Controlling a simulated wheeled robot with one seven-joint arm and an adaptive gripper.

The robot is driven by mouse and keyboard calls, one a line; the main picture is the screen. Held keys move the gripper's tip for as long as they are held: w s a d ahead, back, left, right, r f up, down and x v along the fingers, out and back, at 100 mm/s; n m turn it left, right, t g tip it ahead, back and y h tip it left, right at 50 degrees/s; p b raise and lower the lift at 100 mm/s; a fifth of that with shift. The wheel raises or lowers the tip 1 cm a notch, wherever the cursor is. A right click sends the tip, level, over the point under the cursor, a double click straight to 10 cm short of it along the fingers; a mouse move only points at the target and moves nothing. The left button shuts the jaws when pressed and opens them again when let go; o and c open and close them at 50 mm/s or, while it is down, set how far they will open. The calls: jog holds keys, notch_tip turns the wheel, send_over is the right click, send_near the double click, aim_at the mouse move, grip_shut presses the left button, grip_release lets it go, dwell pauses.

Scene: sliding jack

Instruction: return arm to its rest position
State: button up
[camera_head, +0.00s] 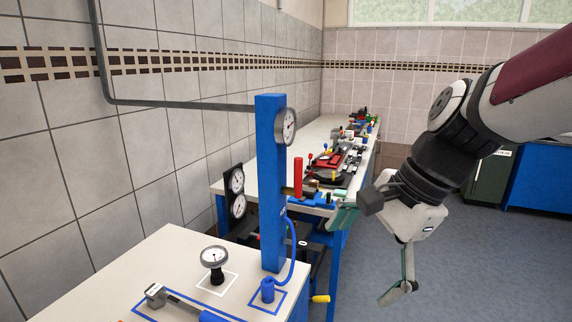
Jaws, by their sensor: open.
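My gripper (371,249) hangs from my arm at the right of the view. Its two fingers are spread wide, and nothing shows between them. The left finger overlaps the edge of the far bench in the picture; whether it touches is hard to tell. The other finger hangs lower, over the floor. A blue post (270,180) with a round gauge (285,126) at its top stands to the left of my gripper, apart from it.
A near bench (95,285) holds a small gauge (214,258) and a blue-handled tool (180,303). A far bench (240,187) along the tiled wall carries many tools and a red cylinder (298,176). Open floor (480,270) lies at the right. A blue cabinet (540,180) stands behind.

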jog(key=s+d+n+t+h, duration=0.3)
jog(key=s+d+n, duration=0.5)
jog(key=s+n, duration=0.3)
jog(key=shift+s+r+n+h, duration=0.2)
jog(key=shift+s+n+h, duration=0.1)
jog(key=shift+n+h, duration=0.55)
